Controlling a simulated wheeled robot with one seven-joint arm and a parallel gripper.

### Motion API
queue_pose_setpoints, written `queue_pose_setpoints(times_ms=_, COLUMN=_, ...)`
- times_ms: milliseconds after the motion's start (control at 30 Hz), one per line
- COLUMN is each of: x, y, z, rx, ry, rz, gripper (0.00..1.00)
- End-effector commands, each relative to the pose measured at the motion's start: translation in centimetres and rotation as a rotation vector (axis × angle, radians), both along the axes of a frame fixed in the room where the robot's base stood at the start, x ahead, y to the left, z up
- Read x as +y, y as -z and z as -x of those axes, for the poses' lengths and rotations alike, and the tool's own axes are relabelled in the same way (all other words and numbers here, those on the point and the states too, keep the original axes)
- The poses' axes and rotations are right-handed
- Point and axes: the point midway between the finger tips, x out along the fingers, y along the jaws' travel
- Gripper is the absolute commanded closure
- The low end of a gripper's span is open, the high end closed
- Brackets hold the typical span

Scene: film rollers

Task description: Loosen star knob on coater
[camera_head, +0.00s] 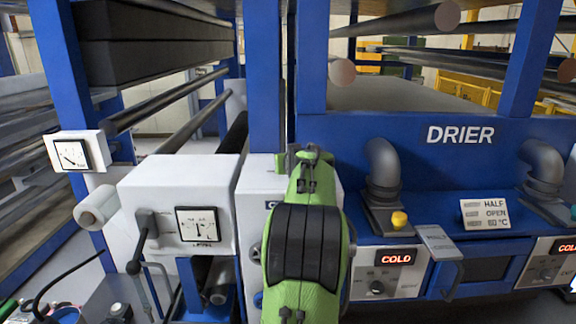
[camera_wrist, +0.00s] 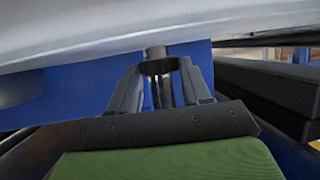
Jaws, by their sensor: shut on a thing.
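In the wrist view, a dark knob (camera_wrist: 158,66) sits on a short stem under a pale, rounded housing. The fingers of my gripper (camera_wrist: 160,76) stand on either side of it and are shut on it. The knob's full outline is partly hidden by the fingers. In the head view, my green arm covers the front of the white coater box (camera_head: 253,198), whose label is mostly hidden. My gripper and the knob it holds are hidden there behind the arm.
A white unit with a dial (camera_head: 197,224) and a lever (camera_head: 140,250) stands close left of my arm. The blue drier (camera_head: 480,160) is on the right, with grey pipes (camera_head: 383,165), a yellow knob (camera_head: 399,219) and displays reading COLD. A dark bar (camera_wrist: 275,90) lies right of the fingers.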

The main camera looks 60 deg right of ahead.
Motion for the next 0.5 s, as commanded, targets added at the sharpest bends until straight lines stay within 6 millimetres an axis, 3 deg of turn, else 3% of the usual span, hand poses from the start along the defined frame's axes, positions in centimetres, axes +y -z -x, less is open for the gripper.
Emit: queue_pose_setpoints(times_ms=500, x=-0.62, y=-0.1, z=0.65, rx=0.004, ry=-0.282, rz=-0.007, gripper=0.83)
